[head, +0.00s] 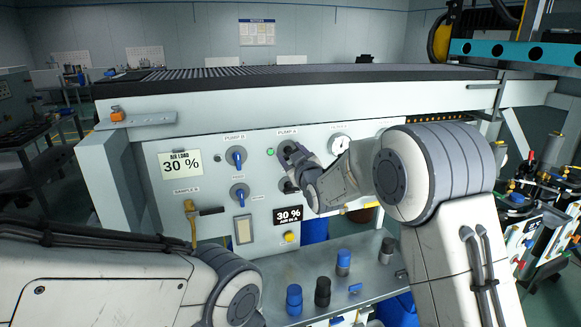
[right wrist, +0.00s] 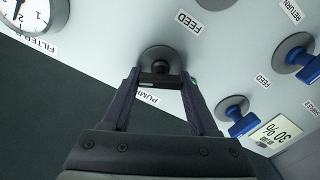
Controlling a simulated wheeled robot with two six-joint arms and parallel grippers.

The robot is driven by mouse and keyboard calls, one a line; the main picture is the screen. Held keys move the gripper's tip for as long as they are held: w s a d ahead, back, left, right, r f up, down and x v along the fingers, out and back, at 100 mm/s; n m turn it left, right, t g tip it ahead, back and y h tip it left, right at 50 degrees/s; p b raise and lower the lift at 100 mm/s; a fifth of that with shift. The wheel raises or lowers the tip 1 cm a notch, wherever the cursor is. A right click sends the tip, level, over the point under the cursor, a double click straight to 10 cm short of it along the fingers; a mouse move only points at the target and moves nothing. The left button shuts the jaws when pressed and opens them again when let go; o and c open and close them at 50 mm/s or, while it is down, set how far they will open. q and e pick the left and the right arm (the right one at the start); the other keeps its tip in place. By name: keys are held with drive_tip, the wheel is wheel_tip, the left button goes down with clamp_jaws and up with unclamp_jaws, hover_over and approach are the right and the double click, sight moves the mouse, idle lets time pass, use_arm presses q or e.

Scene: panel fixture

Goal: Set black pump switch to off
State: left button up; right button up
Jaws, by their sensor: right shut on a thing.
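The black pump switch (right wrist: 160,65) is on the light panel (head: 330,225), beside a partly hidden PUMP label in the right wrist view. In the head view its label reads PUMP A. My right gripper (head: 290,154) reaches the panel there. In the right wrist view its two fingers (right wrist: 160,80) are closed on the switch's handle, one on each side. The gripper hides most of the switch in the head view, so its setting is hard to read. A green lamp (head: 270,153) glows beside it. My left arm shows at the lower left, but its gripper is out of view.
Blue PUMP B (head: 237,157) and FEED (head: 240,192) switches sit left of the black one. A round gauge (head: 340,143) is to the right. A metal shelf (head: 265,268) below holds blue and black capped items. A yellow-handled valve (head: 191,215) is at the left.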

drive_tip(key=n+b, duration=0.6)
drive_tip(key=b, duration=0.1)
drive_tip(key=n+b, duration=0.3)
drive_tip(key=shift+s+a+f, duration=0.1)
drive_tip(key=shift+a+f, duration=0.05)
drive_tip(key=shift+f, duration=0.25)
drive_tip(key=shift+r+n+b, duration=0.1)
drive_tip(key=shift+n+b, duration=1.9)
drive_tip(key=o, duration=1.4)
drive_tip(key=b+v, duration=0.2)
drive_tip(key=v, duration=0.8)
drive_tip(key=shift+s+r+b, duration=0.1)
drive_tip(key=shift+s+b, duration=0.1)
drive_tip(key=shift+b, duration=0.1)
